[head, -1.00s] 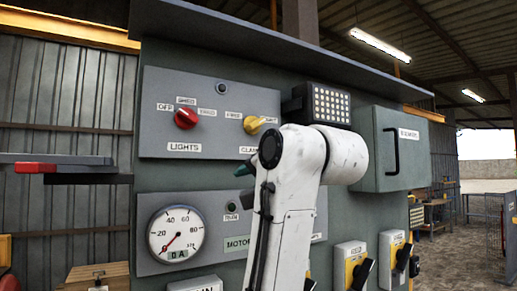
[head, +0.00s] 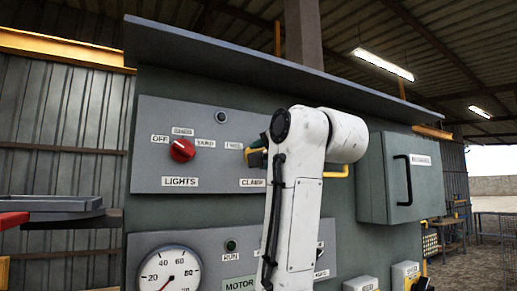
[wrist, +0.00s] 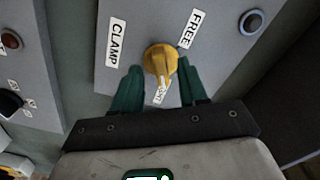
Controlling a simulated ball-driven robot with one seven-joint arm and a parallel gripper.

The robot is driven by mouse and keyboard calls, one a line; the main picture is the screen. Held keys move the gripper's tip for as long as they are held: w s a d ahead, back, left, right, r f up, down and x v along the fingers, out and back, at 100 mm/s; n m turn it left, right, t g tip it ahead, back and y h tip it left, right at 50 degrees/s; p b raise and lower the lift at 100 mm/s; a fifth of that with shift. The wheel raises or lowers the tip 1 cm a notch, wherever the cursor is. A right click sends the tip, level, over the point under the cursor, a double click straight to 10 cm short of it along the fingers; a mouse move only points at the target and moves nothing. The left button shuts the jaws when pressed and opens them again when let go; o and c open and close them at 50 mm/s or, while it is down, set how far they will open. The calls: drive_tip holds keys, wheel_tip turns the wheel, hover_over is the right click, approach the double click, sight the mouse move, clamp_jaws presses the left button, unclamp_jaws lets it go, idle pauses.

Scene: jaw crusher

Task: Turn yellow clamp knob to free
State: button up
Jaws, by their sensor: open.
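The yellow clamp knob (wrist: 159,58) sits on a grey panel in the wrist view, beside a CLAMP label (wrist: 114,43) and a FREE label (wrist: 190,29). Its ridge points down in that view, toward a small, partly hidden label (wrist: 160,92) and away from FREE. My gripper (wrist: 160,65) is open, its green fingers on either side of the knob. I cannot tell whether they touch it. In the head view my arm hides most of the knob (head: 257,159); a green finger shows at its upper left.
A red LIGHTS knob (head: 182,150) sits left on the same panel. A pressure gauge (head: 168,272) and a MOTOR panel lie below. A grey box with a black handle (head: 398,178) juts out at right. A roof ledge (head: 230,50) overhangs above.

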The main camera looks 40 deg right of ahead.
drive_tip(key=shift+p+x, duration=0.3)
drive_tip(key=shift+x, duration=0.95)
drive_tip(key=shift+c, duration=0.2)
clamp_jaws()
